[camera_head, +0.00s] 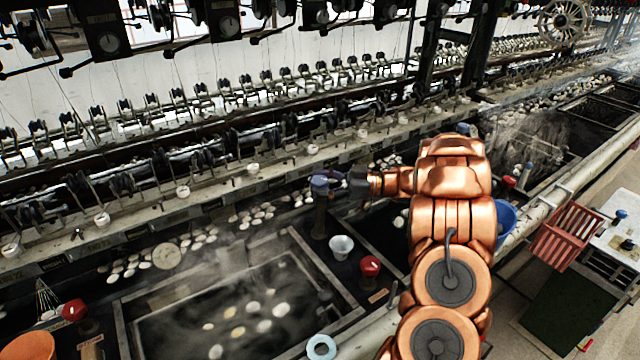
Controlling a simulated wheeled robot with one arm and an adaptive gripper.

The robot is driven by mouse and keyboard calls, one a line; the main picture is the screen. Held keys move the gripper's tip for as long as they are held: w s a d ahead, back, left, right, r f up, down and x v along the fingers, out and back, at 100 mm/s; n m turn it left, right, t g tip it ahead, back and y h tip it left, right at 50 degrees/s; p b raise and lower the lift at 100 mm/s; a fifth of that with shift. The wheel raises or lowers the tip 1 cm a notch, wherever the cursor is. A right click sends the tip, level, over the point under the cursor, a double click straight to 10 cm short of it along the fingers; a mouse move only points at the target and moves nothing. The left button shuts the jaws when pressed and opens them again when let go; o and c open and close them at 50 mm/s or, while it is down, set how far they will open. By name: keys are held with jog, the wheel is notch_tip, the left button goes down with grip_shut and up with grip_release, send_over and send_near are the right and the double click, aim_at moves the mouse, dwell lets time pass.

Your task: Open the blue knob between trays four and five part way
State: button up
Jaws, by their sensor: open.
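A blue-purple knob (320,181) sits on top of a dark upright post (320,215) on the divider between two basins, near the middle of the view. My gripper (338,178) comes in from the right, level with the knob, with its dark fingers close beside it. The fingers are open, small and dark; I cannot tell whether they touch the knob or reach around it. How far the knob is turned does not show. The tray numbers cannot be read.
A white cup (341,246) and a red knob (370,266) stand on the divider below the post. A steaming basin (135,337) with cocoons lies left. A reeling rail (215,187) runs behind. A red crate (566,235) and blue bowl (507,220) are right of my arm.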

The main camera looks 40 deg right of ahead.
jog(key=v, duration=1.2)
